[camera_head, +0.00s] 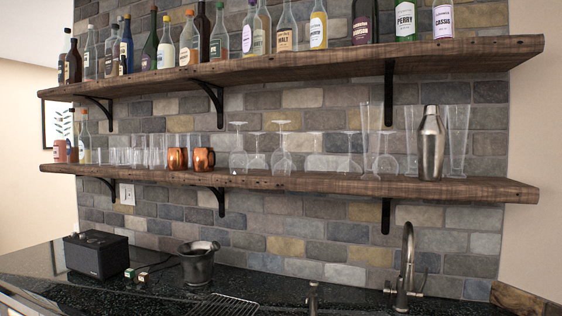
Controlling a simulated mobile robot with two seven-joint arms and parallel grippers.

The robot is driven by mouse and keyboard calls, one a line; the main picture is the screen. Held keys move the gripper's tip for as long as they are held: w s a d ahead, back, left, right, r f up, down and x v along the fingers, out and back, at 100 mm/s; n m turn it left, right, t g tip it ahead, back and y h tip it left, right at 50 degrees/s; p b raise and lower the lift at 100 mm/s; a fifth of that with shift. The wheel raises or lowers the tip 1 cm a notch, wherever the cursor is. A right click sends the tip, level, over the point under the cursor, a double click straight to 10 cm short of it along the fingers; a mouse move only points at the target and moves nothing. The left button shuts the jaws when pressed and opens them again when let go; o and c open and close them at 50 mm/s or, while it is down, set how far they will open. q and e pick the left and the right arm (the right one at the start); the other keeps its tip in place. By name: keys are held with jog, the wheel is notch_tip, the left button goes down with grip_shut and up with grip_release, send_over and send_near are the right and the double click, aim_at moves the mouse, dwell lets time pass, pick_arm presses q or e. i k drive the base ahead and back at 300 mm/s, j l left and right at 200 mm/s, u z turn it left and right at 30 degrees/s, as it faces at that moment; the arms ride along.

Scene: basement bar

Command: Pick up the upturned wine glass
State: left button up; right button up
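Several clear stemmed glasses stand upside down on the lower wooden shelf (300,182), with their flat feet up and their bowls down. One upturned wine glass (238,160) is at the left of this group, just right of the copper mugs. Another upturned wine glass (281,162) stands a little to its right, with a shorter upturned glass (256,161) between them. More upturned glasses (349,163) stand farther right, faint against the stone wall. I cannot tell which single glass is meant. Neither of my grippers shows in the head view.
Copper mugs (203,159) and tall glasses stand left of the group, and a metal shaker (431,145) stands right. The bottle shelf (300,66) hangs above. Below is a dark counter (50,258) with a black box (96,254), a metal bucket (198,264) and a tap (406,262).

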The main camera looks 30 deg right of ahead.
aim_at(281, 160)
jog(key=i+j+z, duration=0.2)
jog(key=i+j, duration=0.15)
jog(key=i+j+z, duration=0.15)
jog(key=i+j, duration=0.15)
jog(key=i+j+z, duration=0.2)
jog(key=j, duration=0.3)
jog(key=i+j+z, duration=0.2)
jog(key=j, duration=0.3)
jog(key=i, duration=0.1)
